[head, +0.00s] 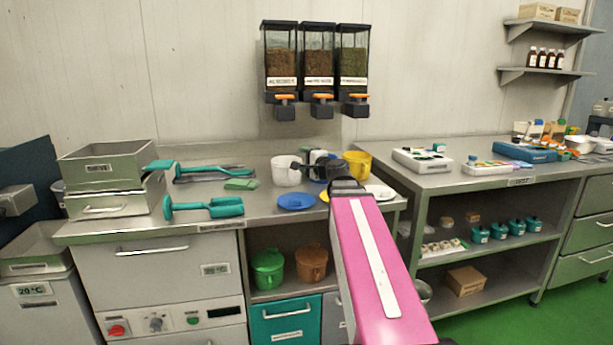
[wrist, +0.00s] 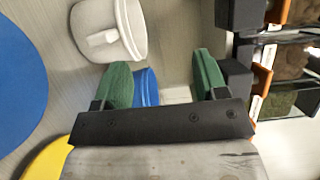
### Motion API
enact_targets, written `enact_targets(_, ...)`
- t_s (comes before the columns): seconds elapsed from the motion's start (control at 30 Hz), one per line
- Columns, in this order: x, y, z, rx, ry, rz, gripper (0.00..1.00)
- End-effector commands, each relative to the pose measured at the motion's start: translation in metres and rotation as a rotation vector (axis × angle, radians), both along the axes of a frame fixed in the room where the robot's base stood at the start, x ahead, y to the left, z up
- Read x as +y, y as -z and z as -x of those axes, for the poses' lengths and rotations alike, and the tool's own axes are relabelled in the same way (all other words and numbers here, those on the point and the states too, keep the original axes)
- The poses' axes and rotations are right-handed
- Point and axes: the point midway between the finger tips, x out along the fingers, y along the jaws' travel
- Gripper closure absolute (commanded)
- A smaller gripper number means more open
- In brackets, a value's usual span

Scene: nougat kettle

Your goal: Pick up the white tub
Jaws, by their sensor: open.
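The white tub (head: 286,172) stands on the steel counter, left of my gripper in the head view. In the wrist view a white handled vessel (wrist: 122,42), which looks like this tub, shows at the top, ahead and left of the fingers and partly cut off by the frame. My gripper (wrist: 163,72) is open, with its two green pads apart and not touching the tub. In the head view my gripper (head: 318,171) is small and dark over the counter. A blue object (wrist: 147,88) and a pale patch show between and beyond the pads; I cannot tell what they are.
A blue plate (head: 297,201) lies in front of the tub. A yellow jug (head: 357,164) stands right of my gripper. Dispensers (head: 318,62) hang on the wall above. Teal tools (head: 210,208) and steel boxes (head: 108,165) are to the left.

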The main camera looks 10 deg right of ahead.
Motion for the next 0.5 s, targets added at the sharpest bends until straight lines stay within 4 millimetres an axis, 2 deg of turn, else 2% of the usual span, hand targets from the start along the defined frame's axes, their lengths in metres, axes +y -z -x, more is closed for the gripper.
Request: enact_targets(0.5, 0.000, 0.060, 0.000, 0.002, 0.000, 0.000, 0.34)
